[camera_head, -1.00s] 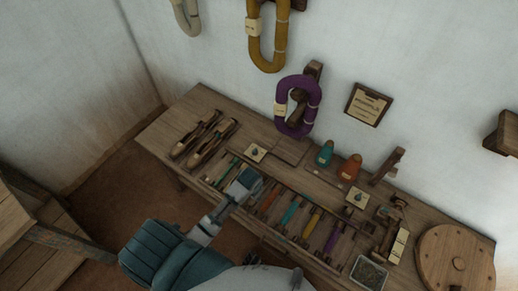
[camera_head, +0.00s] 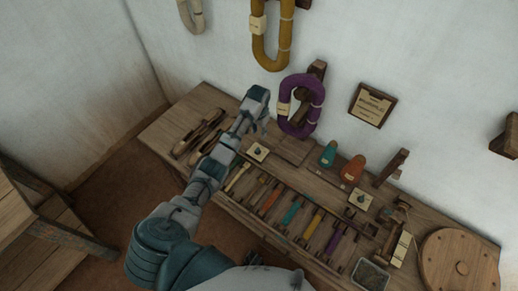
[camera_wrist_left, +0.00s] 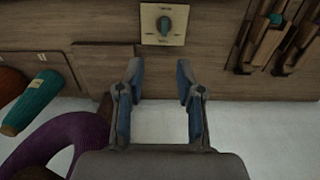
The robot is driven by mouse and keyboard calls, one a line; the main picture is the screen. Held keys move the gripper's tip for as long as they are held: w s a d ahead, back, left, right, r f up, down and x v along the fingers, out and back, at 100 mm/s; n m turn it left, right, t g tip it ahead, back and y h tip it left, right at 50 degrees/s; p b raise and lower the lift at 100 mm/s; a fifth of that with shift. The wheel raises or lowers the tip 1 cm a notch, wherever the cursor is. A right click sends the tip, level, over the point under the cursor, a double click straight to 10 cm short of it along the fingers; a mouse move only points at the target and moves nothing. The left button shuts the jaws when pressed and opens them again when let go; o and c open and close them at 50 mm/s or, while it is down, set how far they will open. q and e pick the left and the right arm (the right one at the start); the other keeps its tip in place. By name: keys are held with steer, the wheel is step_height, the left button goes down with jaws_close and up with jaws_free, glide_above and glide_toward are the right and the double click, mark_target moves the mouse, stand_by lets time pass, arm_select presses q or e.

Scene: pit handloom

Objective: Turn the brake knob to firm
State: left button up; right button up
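A small cream plate with a dark knob (camera_head: 257,151) lies on the workbench between the wooden shuttles and the cones. In the left wrist view its blue-grey knob (camera_wrist_left: 164,24) shows upright on the plate, ahead of the fingertips. A second similar plate with a knob (camera_head: 361,198) lies farther right; which one is the brake knob I cannot tell. My left gripper (camera_wrist_left: 160,77) is open and empty, its two fingers apart and short of the plate. In the head view the gripper (camera_head: 258,104) is above the bench's back part. My right gripper is not in view.
A purple yarn hank (camera_head: 285,112) hangs on a wall peg close to the left gripper. Shuttles (camera_head: 200,132) lie left, teal (camera_head: 329,153) and orange (camera_head: 352,169) cones right. Several coloured tools line the bench (camera_head: 165,128) front.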

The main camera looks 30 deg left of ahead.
mark_target(258, 149)
arm_select(q)
steer(key=f+b, duration=0.1)
steer(key=f, duration=0.3)
steer(key=a+f+b, duration=0.1)
steer(key=f, duration=0.3)
steer(key=f+b, duration=0.1)
steer(key=f, duration=0.4)
steer(key=shift+a, duration=0.15)
steer(key=shift+d+f, duration=0.2)
steer(key=shift+d, duration=0.3)
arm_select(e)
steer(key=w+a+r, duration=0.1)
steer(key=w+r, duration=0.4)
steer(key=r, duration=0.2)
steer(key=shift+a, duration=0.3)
arm_select(q)
steer(key=shift+a, duration=0.1)
steer(key=shift+a+f, duration=0.1)
steer(key=shift+a, duration=0.2)
jaws_close()
steer(key=shift+a, duration=0.1)
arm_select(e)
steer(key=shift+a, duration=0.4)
